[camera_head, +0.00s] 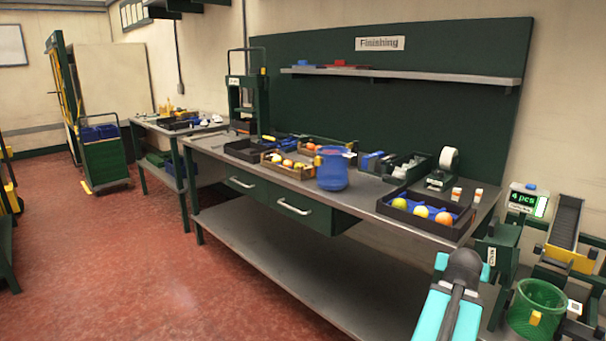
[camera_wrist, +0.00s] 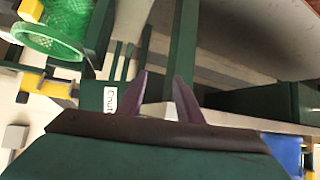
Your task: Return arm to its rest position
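My arm (camera_head: 457,300), cyan and dark grey, rises at the bottom right of the head view, in front of the bench's right end. My gripper (camera_wrist: 161,78) shows in the wrist view as two purple fingers. They stand apart with a gap between them, and nothing is held there. The gripper's fingertips cannot be made out in the head view. A black tray with blue dividers (camera_head: 383,209) sits on the bench end beyond my arm and holds orange and yellow-green fruit.
A green basket (camera_head: 537,311) stands right of my arm, and shows in the wrist view (camera_wrist: 50,47). A counter display (camera_head: 527,201) reads "4 pcs", near a ramp (camera_head: 566,221). A blue bucket (camera_head: 332,174) and wooden crate (camera_head: 270,161) occupy the bench. The red floor (camera_head: 170,270) at left is clear.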

